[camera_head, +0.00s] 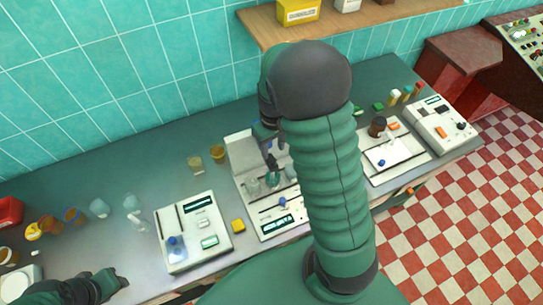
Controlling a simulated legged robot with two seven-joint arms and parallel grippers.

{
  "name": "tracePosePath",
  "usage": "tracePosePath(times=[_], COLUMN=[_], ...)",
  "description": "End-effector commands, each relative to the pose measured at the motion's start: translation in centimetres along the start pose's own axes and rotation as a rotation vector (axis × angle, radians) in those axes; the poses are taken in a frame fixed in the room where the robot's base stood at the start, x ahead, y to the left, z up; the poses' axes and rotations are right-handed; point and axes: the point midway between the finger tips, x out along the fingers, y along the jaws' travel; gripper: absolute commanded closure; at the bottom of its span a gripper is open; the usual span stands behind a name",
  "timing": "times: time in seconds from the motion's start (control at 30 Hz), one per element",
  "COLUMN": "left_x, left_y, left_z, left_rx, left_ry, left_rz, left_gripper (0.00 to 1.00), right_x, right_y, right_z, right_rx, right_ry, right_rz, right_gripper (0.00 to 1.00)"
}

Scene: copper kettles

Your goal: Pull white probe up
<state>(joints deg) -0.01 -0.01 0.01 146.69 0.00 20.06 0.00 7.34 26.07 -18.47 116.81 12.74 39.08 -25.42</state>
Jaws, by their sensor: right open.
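My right gripper (270,158) reaches down from my raised green arm over the middle white device (247,150). It is open, with its dark fingers above the clear glassware (253,187) on that device. I cannot clearly make out the white probe; it may be hidden behind my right gripper and arm. A small green-topped vessel (272,180) sits right under the fingers. Whether the fingers touch anything there is unclear. My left gripper (118,282) is low at the left, over the front of the counter, apart from the devices. Its jaws are too small and dark to read.
Another white device (193,230) with a blue knob stands left of the middle one. More devices stand right (440,124). Jars (75,215) and glassware fill the left. A wooden shelf (370,17) hangs above. My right arm blocks the centre.

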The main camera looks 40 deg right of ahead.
Motion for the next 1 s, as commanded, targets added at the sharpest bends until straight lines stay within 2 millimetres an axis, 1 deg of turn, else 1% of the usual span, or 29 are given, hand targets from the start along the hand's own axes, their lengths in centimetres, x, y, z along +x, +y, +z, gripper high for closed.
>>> tracePosePath(times=[0.03,0.1,0.2,0.3,0.4,0.63,0.9,0.97,1.0], left_x=[-0.3,-0.5,-0.8,-0.9,-0.9,-0.8,-0.8,-0.8,-0.8], left_y=[0.0,0.0,0.0,0.0,0.0,0.0,0.0,0.0,0.0], left_z=[-0.1,-0.1,-0.2,-0.2,-0.2,-0.2,-0.2,-0.2,-0.2], left_rx=[0.000,0.000,0.000,0.000,0.000,0.000,0.000,0.000,0.000], left_ry=[0.000,0.000,0.000,0.001,0.001,0.000,0.000,0.000,0.000], left_rz=[0.000,0.000,0.000,0.000,0.000,0.000,0.000,0.000,0.000], left_gripper=[0.64,0.64,0.64,0.64,0.64,0.64,0.64,0.64,0.64], right_x=[1.2,2.9,4.8,6.0,6.5,6.7,6.6,6.6,6.6], right_y=[0.0,0.0,0.0,0.0,0.0,0.0,0.0,0.0,0.0], right_z=[0.2,0.2,0.2,0.3,0.3,0.0,0.1,0.1,0.1], right_rx=[0.002,0.001,0.002,0.001,0.001,0.000,0.000,0.000,0.000], right_ry=[-0.007,-0.006,-0.003,0.000,0.002,0.002,0.002,0.002,0.002], right_rz=[0.000,-0.001,-0.001,0.000,-0.001,0.000,0.000,0.000,0.000], right_gripper=[0.57,0.57,0.57,0.57,0.57,0.57,0.92,1.00,1.00])
